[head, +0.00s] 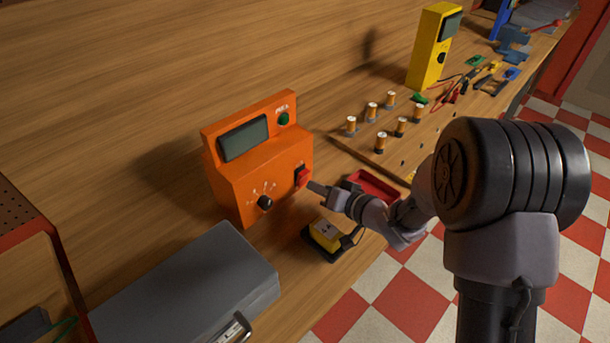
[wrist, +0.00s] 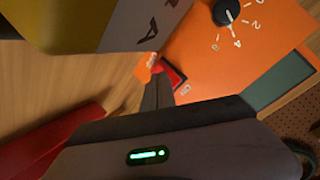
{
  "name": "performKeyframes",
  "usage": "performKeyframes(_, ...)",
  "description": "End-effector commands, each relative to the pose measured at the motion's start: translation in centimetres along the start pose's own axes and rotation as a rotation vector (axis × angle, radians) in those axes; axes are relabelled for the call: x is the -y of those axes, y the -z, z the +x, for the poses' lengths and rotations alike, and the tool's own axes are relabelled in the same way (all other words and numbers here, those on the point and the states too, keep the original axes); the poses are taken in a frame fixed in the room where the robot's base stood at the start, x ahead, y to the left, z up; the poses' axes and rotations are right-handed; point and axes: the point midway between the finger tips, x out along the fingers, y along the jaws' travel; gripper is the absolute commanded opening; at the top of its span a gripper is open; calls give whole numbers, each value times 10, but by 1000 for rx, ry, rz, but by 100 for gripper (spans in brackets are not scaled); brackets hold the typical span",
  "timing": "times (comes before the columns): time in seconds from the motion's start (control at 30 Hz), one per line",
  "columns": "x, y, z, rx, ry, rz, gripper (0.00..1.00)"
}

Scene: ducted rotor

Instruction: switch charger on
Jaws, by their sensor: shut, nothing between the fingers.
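The charger (head: 235,165) is an orange box with a sloped front, a grey-green display, a green round part at top right and a black knob (head: 265,202). Its red rocker switch (head: 302,177) is on the right side of the front; the switch also shows in the wrist view (wrist: 174,74). My gripper (head: 313,187) is shut and empty, with its tips right at the switch. In the wrist view the dark fingers (wrist: 157,90) partly cover the switch's edge. I cannot tell whether they touch it or which way it is set.
A yellow block on a dark base (head: 325,236) is just below my gripper. A red tray (head: 374,186) lies to the right. A grey case (head: 185,290) stands at the front left. Several cylindrical cells (head: 372,112) and a yellow meter (head: 428,50) are farther back.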

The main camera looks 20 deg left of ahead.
Motion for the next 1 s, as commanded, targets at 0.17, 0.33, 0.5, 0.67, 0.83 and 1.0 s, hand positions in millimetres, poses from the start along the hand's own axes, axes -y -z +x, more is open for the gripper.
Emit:
performKeyframes(0.17,0,0,0,0,0,0,0)
performKeyframes(0.33,0,0,0,0,0,0,0)
performKeyframes(0.5,0,0,0,0,0,0,0)
performKeyframes(0.67,1,0,0,0,0,0,0)
performKeyframes(0.83,4,4,4,0,0,-1,0)
performKeyframes(1.0,4,4,6,0,-1,0,0)
